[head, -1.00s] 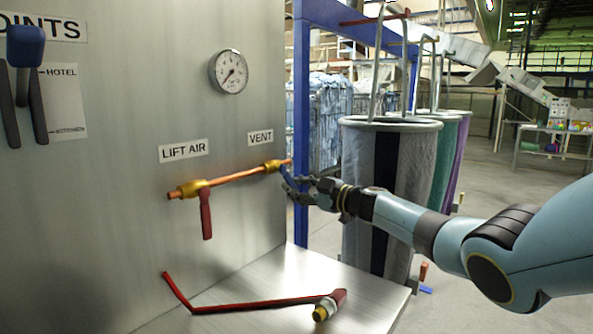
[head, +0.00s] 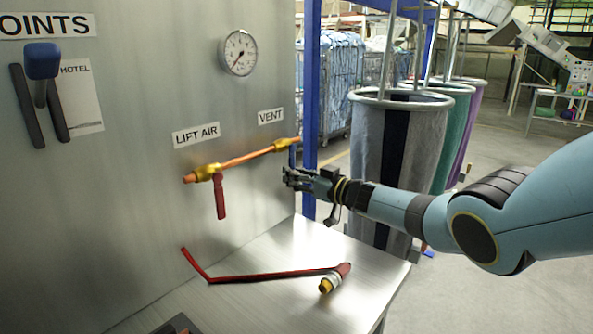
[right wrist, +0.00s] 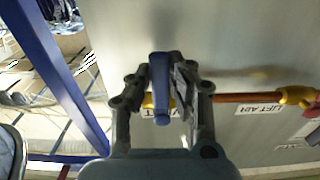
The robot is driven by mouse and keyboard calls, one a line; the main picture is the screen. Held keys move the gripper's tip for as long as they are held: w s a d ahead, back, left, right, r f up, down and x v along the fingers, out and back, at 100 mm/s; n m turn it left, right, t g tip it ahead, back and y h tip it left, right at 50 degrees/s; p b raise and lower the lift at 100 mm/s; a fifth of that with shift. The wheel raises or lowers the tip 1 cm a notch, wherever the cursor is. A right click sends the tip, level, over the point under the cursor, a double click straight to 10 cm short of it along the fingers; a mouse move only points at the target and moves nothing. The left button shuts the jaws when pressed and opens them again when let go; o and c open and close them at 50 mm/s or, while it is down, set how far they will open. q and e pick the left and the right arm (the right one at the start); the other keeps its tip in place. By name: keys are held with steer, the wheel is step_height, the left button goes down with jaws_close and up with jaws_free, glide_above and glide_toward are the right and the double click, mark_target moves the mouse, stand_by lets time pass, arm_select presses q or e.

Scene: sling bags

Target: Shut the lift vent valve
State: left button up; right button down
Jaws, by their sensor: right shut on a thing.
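The vent valve (head: 283,145) is a brass fitting at the right end of a copper pipe on the steel panel, under the VENT label (head: 271,116). Its blue lever (head: 292,157) hangs down from it in the head view, the lower part hidden by my gripper. My right gripper (head: 287,178) is at the lever. In the right wrist view the blue lever (right wrist: 160,85) lies between my fingers, which are shut on it. The LIFT AIR valve (head: 207,172), with its red lever (head: 220,197) pointing down, is further left on the pipe. My left gripper cannot be made out.
A pressure gauge (head: 239,53) is above the pipe. A blue post (head: 310,90) and a grey sling bag (head: 430,130) stand to the right.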

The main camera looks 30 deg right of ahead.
steer(key=shift+f, duration=0.1)
stand_by(0.3)
steer(key=c, duration=1.2)
jaws_free()
steer(key=shift+s, duration=0.1)
steer(key=v, duration=1.2)
steer(key=shift+a, duration=0.1)
